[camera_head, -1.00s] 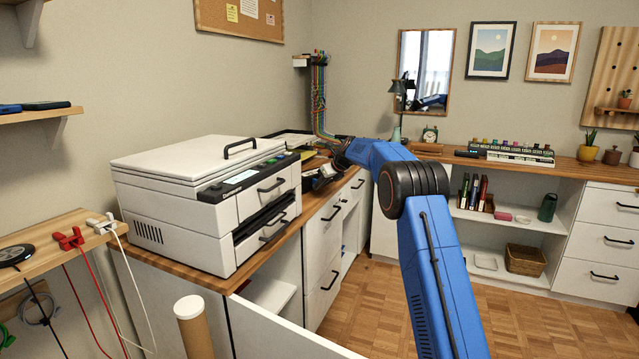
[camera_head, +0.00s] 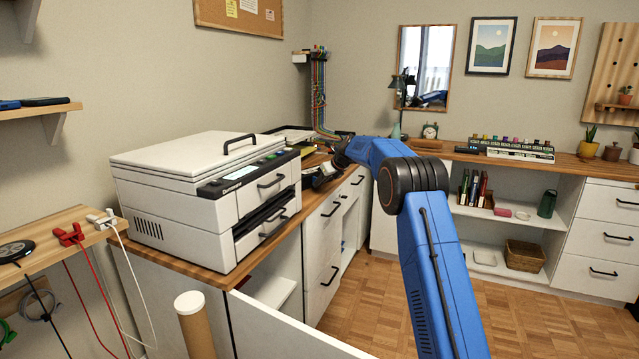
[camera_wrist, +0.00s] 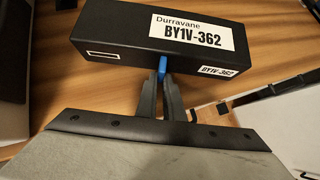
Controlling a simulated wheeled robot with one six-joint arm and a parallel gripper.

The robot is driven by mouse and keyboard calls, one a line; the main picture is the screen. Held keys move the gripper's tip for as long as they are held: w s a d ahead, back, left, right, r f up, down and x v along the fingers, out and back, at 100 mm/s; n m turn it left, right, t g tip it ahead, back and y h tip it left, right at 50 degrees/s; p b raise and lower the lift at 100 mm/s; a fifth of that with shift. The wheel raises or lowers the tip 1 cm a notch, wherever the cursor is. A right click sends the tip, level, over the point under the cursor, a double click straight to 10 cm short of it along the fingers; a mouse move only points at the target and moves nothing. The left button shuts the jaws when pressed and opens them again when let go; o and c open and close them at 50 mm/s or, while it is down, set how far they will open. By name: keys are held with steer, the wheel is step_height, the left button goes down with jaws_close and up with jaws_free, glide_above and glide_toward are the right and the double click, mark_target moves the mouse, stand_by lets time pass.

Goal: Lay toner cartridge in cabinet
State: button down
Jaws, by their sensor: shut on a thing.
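The toner cartridge is a long black box (camera_wrist: 110,30) with a white label reading "Durravane BY1V-362" and a small blue tab on its near side. In the wrist view, my gripper (camera_wrist: 162,82) is shut on this tab, with the box beyond the fingertips above or on the wooden counter; I cannot tell if it touches. In the head view my gripper is small and partly hidden by my blue arm, over the counter right of the printer. An open white cabinet (camera_head: 268,292) with an inner shelf stands below the printer, its door (camera_head: 290,328) swung out toward me.
A white printer (camera_head: 195,200) stands on the wooden counter. Drawers with black handles (camera_head: 322,250) line its front. A cardboard tube (camera_head: 194,330) stands near the open door. Cables hang from the left shelf (camera_head: 50,235). The parquet floor (camera_head: 365,305) is clear.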

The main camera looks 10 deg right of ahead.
steer(key=shift+f, duration=0.1)
steer(key=c, duration=1.8)
jaws_free()
steer(key=shift+f, duration=0.1)
